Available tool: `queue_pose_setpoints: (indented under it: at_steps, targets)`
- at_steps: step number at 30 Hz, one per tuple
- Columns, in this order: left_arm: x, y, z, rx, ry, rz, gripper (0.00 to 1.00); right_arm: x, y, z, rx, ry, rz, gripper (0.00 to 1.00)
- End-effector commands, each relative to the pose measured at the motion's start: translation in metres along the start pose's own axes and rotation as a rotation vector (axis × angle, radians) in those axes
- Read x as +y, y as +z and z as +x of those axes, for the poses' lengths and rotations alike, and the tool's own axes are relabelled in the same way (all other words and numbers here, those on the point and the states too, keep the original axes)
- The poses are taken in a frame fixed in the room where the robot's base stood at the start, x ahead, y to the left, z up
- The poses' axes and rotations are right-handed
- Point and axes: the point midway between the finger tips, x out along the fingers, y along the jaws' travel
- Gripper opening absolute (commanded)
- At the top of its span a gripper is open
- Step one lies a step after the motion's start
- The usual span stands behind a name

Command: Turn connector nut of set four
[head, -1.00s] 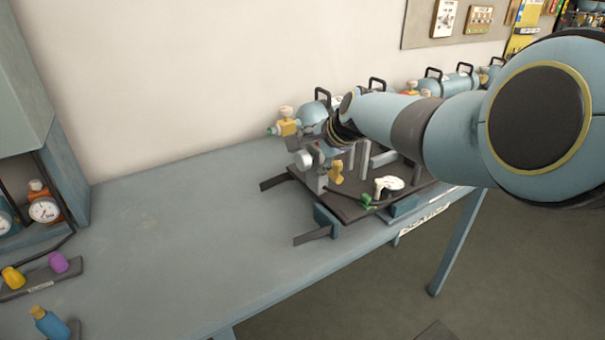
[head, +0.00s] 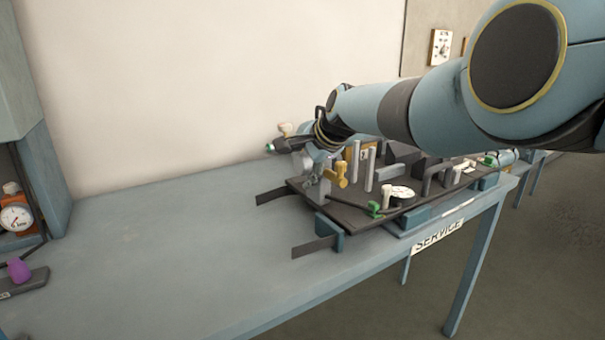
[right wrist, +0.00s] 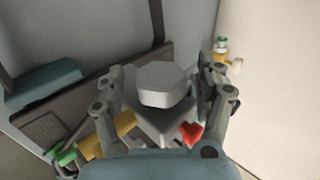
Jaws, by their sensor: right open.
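The breathing set under my right arm rests on a dark cradle plate (head: 340,216) at the service table's front right; no set number is readable. A pale grey, many-sided connector nut (right wrist: 165,84) shows in the right wrist view on a grey block. My right gripper (head: 314,178) is open, with one finger on each side of the nut (right wrist: 165,95); I cannot tell whether they touch it. A red knob (right wrist: 191,132) and a yellow fitting (right wrist: 121,122) sit just below the nut. In the head view the gripper and wrist largely hide the nut. My left gripper is not in view.
The blue-grey table (head: 160,240) is clear to the left. Upright grey posts (head: 369,165), a white gauge (head: 402,192) and a green fitting (head: 374,208) stand close right of the gripper. A cabinet with a gauge (head: 15,217) and a purple piece (head: 18,269) are far left.

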Motion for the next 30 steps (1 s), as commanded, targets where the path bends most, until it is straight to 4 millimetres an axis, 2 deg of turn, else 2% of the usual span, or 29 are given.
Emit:
queue_pose_setpoints:
  at_steps: [8, 21, 24, 30]
  targets:
    - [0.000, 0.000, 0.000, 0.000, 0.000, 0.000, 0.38, -0.001, 0.000, 0.000, 0.000, 0.000, 0.000, 0.70]
    - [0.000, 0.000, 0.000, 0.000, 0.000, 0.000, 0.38, 0.000, 0.000, 0.000, 0.000, 0.000, 0.000, 0.14]
    - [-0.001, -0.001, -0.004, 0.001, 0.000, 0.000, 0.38, 0.000, 0.001, 0.000, -0.002, -0.012, 0.000, 0.14]
    - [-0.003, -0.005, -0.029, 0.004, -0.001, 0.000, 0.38, -0.001, 0.002, -0.002, -0.005, -0.136, 0.004, 0.14]
